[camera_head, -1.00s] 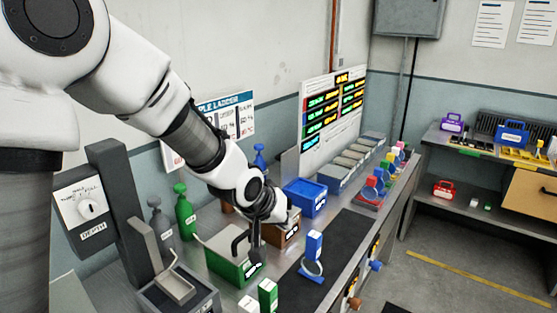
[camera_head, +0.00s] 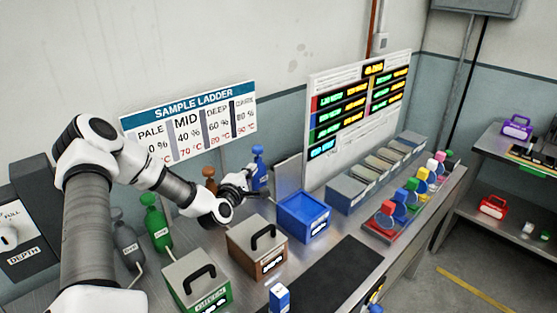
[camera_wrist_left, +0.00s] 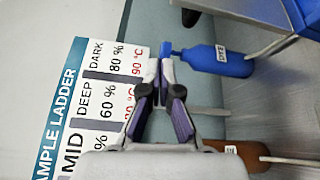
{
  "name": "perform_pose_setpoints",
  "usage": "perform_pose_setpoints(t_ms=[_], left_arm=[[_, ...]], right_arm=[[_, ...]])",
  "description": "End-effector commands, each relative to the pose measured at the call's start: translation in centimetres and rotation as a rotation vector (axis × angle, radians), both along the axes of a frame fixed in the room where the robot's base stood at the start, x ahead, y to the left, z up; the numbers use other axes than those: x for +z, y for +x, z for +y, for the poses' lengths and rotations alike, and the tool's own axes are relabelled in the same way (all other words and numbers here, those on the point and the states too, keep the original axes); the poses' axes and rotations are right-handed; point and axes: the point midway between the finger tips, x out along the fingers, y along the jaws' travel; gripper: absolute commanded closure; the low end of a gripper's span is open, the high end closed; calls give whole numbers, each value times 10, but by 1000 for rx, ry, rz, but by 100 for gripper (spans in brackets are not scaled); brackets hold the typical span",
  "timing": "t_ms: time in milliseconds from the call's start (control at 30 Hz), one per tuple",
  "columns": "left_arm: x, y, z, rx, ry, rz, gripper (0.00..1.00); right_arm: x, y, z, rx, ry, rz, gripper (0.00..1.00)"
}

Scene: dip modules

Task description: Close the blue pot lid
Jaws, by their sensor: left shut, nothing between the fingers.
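The blue pot (camera_head: 289,221) stands open on the bench, and its blue inside shows. A grey upright panel (camera_head: 287,174) behind it may be its raised lid; I cannot tell for sure. My left gripper (camera_head: 253,182) is shut and empty, behind and left of the blue pot, close to the blue dye bottle (camera_head: 259,165). My right gripper is not in view.
The brown pot (camera_head: 243,254) and green pot (camera_head: 219,296) have grey lids with black handles on. Green (camera_head: 154,222) and grey (camera_head: 126,240) bottles stand behind. Grey containers (camera_head: 347,194) line up right of the blue pot. A dark mat (camera_head: 335,278) lies in front.

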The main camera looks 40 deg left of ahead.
Motion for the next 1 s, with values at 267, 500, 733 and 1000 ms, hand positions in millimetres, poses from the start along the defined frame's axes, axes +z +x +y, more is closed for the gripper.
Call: perform_pose_setpoints(t_ms=[267, 500, 733, 1000], left_arm=[[-40, -18, 16, 41, -39, 58, 100], [-50, 21, 33, 38, -33, 55, 100], [-55, 67, 54, 38, -34, 56, 100], [-38, 71, 18, 37, -40, 58, 100]], right_arm=[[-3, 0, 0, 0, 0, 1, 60], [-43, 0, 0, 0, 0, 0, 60], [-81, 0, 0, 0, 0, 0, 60], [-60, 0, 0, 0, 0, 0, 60]])
